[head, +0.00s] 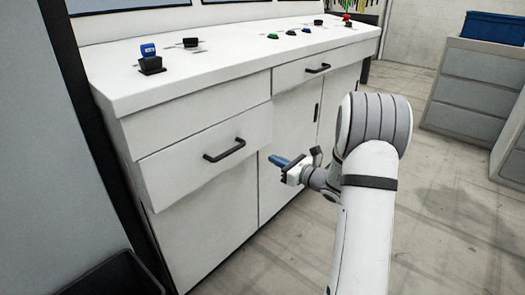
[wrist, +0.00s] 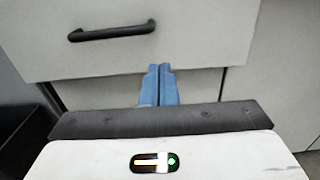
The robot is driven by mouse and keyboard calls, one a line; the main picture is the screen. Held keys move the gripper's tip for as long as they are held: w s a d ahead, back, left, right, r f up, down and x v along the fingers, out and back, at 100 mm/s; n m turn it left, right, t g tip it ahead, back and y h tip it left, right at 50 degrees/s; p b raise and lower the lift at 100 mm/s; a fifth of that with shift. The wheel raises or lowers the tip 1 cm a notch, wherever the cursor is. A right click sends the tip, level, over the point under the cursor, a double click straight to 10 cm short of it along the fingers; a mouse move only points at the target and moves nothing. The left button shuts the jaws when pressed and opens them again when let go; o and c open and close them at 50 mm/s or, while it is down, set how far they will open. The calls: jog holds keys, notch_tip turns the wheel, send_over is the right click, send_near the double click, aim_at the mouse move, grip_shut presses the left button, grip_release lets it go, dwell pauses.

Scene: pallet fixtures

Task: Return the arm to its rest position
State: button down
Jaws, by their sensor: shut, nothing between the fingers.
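My gripper (head: 276,160) is in front of the white cabinet (head: 205,225), below and to the right of the left drawer's black handle (head: 224,150). In the wrist view its blue fingers (wrist: 159,86) are together with nothing between them. The same handle (wrist: 112,32) shows above and to the left of the fingertips, apart from them. The left drawer (head: 165,168) appears to stand out a little from the cabinet front.
The white countertop (head: 215,66) carries a blue-topped switch (head: 149,58) and several other buttons. A right drawer (head: 290,78) has its own black handle. A grey drawer unit (head: 474,88) with a blue bin (head: 492,27) stands at the right. Floor (head: 445,215) is clear at right.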

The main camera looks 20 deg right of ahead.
jog(key=s+a+r+n+g+y+p, duration=0.1)
jog(key=s+a+r+n+g+p, duration=1)
jog(key=s+a+r+n, duration=0.45)
jog(key=s+d+r+n+h+p, duration=0.2)
jog(key=s+r+n+h+p, duration=0.1)
jog(key=s, duration=0.3)
jog(key=s+d+r+n+g+h+p, duration=0.1)
jog(key=s+r+n+h+p, duration=0.2)
jog(key=s+n, duration=0.3)
jog(key=s+d+r+n+h+p, duration=0.2)
jog(key=s+r+n+h+p, duration=0.2)
jog(key=s, duration=0.3)
jog(key=shift+d+n+h+p, duration=0.35)
jog(key=shift+h+p, duration=0.15)
jog(key=shift+p, duration=0.15)
jog(key=shift+s+r, duration=0.1)
